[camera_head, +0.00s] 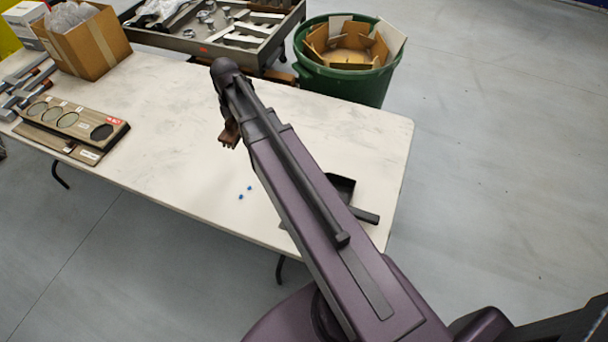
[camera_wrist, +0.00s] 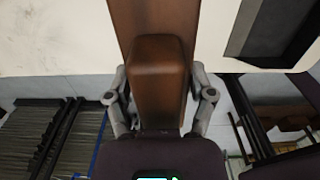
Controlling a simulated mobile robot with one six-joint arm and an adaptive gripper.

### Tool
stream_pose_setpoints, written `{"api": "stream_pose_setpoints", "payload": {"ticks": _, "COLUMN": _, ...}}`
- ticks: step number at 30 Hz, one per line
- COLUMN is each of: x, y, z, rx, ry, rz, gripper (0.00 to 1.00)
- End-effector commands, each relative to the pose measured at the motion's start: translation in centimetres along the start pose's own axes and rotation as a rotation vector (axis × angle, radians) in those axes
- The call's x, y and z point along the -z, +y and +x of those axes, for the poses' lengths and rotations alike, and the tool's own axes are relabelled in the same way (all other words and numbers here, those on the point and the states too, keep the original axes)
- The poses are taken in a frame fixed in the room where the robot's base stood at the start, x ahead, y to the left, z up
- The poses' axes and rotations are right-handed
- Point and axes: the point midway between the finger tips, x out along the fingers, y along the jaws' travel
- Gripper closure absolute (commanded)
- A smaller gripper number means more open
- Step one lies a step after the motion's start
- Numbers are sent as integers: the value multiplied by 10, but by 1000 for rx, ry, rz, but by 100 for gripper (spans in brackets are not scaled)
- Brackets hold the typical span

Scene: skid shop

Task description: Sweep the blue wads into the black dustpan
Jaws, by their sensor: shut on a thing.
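Two small blue wads, one (camera_head: 249,188) just right of and beyond the other (camera_head: 241,197), lie on the pale table, left of my arm. The black dustpan (camera_head: 343,184) lies on the table to the right of my arm, which partly covers it; its handle points right. A dark flat shape at the upper right of the wrist view looks like the dustpan (camera_wrist: 275,30). My gripper (camera_wrist: 160,88) is shut on a brown brush (camera_wrist: 158,65). The brush also shows in the head view (camera_head: 230,133), left of my arm; its far end is cut off in the wrist view.
The pale table (camera_head: 180,120) is clear around the wads. A wooden board with round discs (camera_head: 75,122) and a cardboard box (camera_head: 88,45) stand at its left. A green bin (camera_head: 345,82) and a metal parts tray (camera_head: 225,30) are beyond the far edge.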

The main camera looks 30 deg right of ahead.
Motion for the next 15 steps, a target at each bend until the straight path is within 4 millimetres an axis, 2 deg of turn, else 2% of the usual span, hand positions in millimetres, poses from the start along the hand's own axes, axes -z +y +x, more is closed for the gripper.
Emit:
{"api": "stream_pose_setpoints", "payload": {"ticks": 1, "x": 0, "y": 0, "z": -17, "rx": 0, "ry": 0, "rz": 0, "gripper": 68}}
{"api": "stream_pose_setpoints", "payload": {"ticks": 6, "x": 0, "y": 0, "z": -44, "rx": 0, "ry": 0, "rz": 0, "gripper": 68}}
{"api": "stream_pose_setpoints", "payload": {"ticks": 15, "x": 0, "y": 0, "z": -71, "rx": 0, "ry": 0, "rz": 0, "gripper": 68}}
